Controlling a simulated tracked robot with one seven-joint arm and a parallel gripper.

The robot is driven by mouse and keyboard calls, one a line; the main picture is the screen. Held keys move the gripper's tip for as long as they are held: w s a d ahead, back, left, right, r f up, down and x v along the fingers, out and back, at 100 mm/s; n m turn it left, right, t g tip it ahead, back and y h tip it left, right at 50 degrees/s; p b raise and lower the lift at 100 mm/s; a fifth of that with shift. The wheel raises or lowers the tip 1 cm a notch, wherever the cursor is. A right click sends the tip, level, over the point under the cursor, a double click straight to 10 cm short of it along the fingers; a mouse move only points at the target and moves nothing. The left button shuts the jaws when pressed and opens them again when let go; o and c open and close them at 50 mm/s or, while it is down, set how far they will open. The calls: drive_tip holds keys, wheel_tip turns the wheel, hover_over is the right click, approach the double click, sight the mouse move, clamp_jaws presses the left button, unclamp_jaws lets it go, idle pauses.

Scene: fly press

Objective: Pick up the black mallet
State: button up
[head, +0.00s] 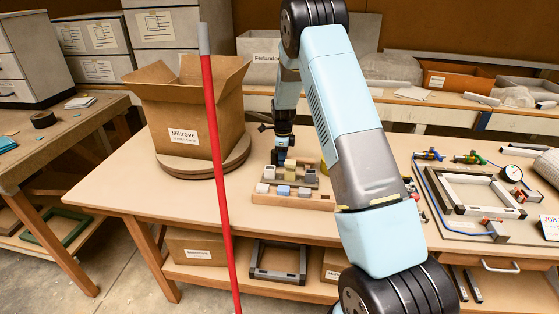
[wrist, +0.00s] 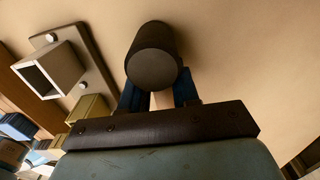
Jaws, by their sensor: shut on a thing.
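The black mallet shows in the wrist view as a dark round head (wrist: 154,58) with a flat end face towards the camera. A pale strip below the head, between the fingers, looks like its handle. My gripper (wrist: 158,95) is shut on the mallet, with a blue finger on each side just under the head. In the head view my gripper (head: 281,157) points down over the workbench, just behind the wooden block rack. The mallet cannot be made out clearly there. I cannot tell whether it touches the bench.
A wooden rack with several small blocks (head: 293,199) stands in front of my gripper. An open cardboard box (head: 190,115) sits on a round turntable (head: 205,168) to the left. A red pole (head: 217,160) stands in the foreground. A metal frame (head: 478,193) lies at right.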

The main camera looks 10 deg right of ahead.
sight(292, 164)
clamp_jaws()
drive_tip(key=shift+r, duration=0.1)
drive_tip(key=shift+r, duration=0.25)
wheel_tip(292, 164, up, 2)
drive_tip(key=shift+r, duration=0.25)
drive_tip(key=s+r, duration=0.3)
drive_tip(key=s, duration=0.1)
drive_tip(key=s+r, duration=0.3)
drive_tip(key=s, duration=0.1)
drive_tip(key=s+r, duration=0.3)
drive_tip(key=s, duration=0.1)
drive_tip(key=shift+s+r, duration=0.1)
drive_tip(key=shift+s, duration=0.05)
drive_tip(key=shift+s+r, duration=0.35)
drive_tip(key=shift+s, duration=0.5)
